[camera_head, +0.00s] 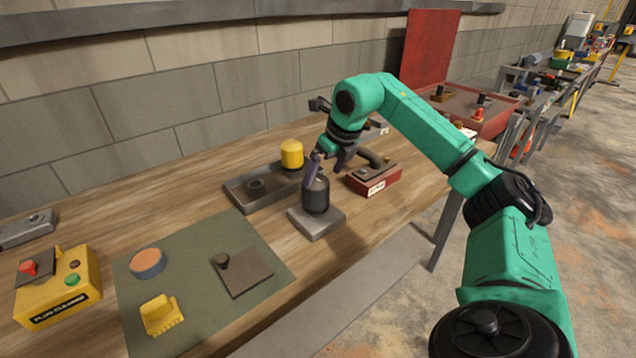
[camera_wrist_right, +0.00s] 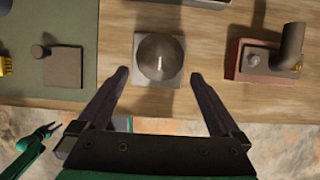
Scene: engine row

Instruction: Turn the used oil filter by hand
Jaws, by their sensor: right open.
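The used oil filter (camera_head: 316,195) is a dark upright cylinder on a square grey metal base (camera_head: 318,226) near the table's front edge. From above, in the right wrist view, it is a dark round dome (camera_wrist_right: 159,57) on its light plate. My right gripper (camera_head: 318,162) is at the filter's top in the head view and hides part of it. In the right wrist view its two open fingers (camera_wrist_right: 158,77) point toward the filter, one to each side, with gaps. A green arm end with a small dark gripper (camera_wrist_right: 42,138), apparently my left, shows low left; its jaws are too small to judge.
A red block with a bent pipe (camera_head: 374,182) is close on the right. A green mat (camera_head: 200,300) with several parts and a yellow button box (camera_head: 60,290) lie left.

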